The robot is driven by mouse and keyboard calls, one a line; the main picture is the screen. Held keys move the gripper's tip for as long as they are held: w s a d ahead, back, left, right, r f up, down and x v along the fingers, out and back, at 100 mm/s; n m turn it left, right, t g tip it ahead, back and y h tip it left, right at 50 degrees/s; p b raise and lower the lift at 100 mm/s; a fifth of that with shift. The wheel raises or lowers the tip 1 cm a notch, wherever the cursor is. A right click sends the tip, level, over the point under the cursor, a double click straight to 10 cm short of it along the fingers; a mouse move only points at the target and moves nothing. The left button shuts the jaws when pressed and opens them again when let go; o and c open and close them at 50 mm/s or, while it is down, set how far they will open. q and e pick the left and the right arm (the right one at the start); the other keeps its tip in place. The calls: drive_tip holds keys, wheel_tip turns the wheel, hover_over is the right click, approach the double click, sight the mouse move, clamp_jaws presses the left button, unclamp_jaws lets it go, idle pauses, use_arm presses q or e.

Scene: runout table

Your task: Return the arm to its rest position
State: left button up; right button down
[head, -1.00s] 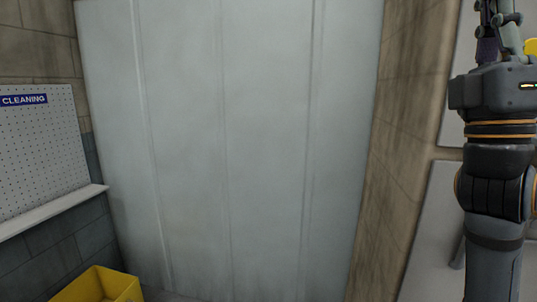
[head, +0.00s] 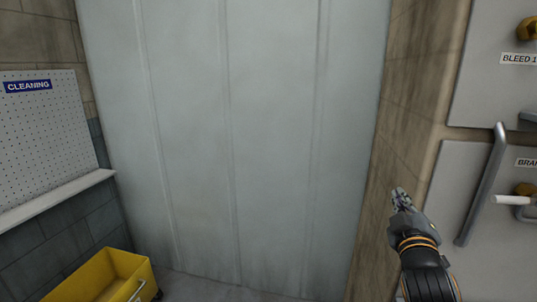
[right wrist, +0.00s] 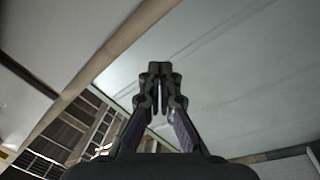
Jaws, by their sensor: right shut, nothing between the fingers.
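My right gripper (head: 401,198) is at the lower right of the head view, in front of the brown wall edge and left of the grey panels. It points up and to the left, with its arm coming in from the bottom edge. In the right wrist view its fingers (right wrist: 159,72) come together at the tips, and nothing shows between them. The gripper touches nothing that I can see. My left gripper is in neither view.
A pale grey panelled wall (head: 240,130) fills the middle. A yellow bin (head: 112,275) stands at the lower left under a white pegboard (head: 45,140) marked CLEANING. At the right are grey panels with a grey bar handle (head: 482,185) and a white lever (head: 510,200).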

drive_tip(key=s+a+f+m+g+y, duration=0.1)
drive_tip(key=s+f+g, duration=0.15)
drive_tip(key=f, duration=0.55)
drive_tip(key=s+f+m+g+y, duration=0.1)
drive_tip(key=f+g, duration=0.2)
drive_tip(key=f, duration=0.5)
drive_tip(key=s+a+f+m+g+y, duration=0.25)
drive_tip(key=s+f+g, duration=0.25)
drive_tip(key=s+f, duration=0.65)
drive_tip(key=s+a+f+m+g+y, duration=0.1)
drive_tip(key=s+a+f+g, duration=0.3)
drive_tip(key=s+f, duration=0.7)
drive_tip(key=s+d+f+g, duration=0.1)
drive_tip(key=d+f, duration=0.1)
drive_tip(key=f, duration=1.2)
drive_tip(key=s+d+f+g, duration=0.1)
drive_tip(key=d+f, duration=0.1)
drive_tip(key=f, duration=1.1)
drive_tip(key=s+d+f+g, duration=0.1)
drive_tip(key=s+f, duration=1.4)
drive_tip(key=s, duration=0.3)
drive_tip(key=shift+m, duration=0.35)
